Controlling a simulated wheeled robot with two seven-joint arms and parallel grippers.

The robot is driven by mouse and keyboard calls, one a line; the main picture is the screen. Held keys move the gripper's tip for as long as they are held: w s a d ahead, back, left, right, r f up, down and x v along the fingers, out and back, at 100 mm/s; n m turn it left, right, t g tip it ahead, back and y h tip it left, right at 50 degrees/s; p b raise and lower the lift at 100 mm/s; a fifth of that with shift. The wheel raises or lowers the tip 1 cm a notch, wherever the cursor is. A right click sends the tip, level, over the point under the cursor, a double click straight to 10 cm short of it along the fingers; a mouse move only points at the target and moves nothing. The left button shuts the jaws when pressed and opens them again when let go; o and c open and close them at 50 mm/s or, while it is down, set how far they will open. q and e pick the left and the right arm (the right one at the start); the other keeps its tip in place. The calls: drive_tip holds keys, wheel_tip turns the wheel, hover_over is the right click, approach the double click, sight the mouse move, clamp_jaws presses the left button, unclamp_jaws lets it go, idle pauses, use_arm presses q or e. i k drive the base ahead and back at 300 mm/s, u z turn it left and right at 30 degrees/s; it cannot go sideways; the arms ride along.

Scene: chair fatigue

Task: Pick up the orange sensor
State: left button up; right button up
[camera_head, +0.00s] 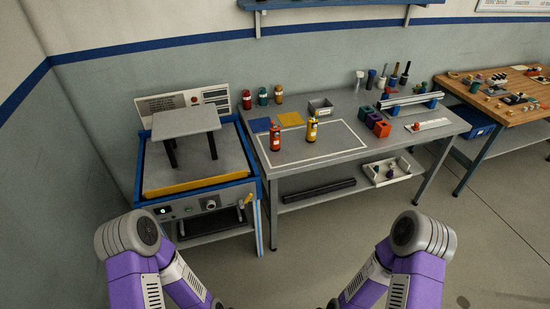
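Several small coloured cylinders that look like the sensors stand on the grey workbench (340,175). An orange-looking cylinder (278,94) stands at the back, right of a green one (263,96) and a red one (247,99). Nearer the front, a red cylinder (275,138) and a yellow one with red parts (312,130) stand upright by the white outlined area. They are too small to read any labels. My two purple arms enter at the bottom left and bottom right, well short of the bench. Both grippers are below the picture edge.
A blue-framed test machine (255,160) with a grey stool-like piece (186,122) on top stands left of the bench. The outlined area is mostly clear.

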sight(274, 142)
drive_tip(key=u, duration=0.75)
drive_tip(key=k, duration=0.15)
drive_tip(key=z, duration=1.8)
drive_tip(key=i, duration=0.9)
drive_tip(key=u, duration=0.7)
drive_tip(key=i, duration=0.8)
drive_tip(key=u, duration=0.8)
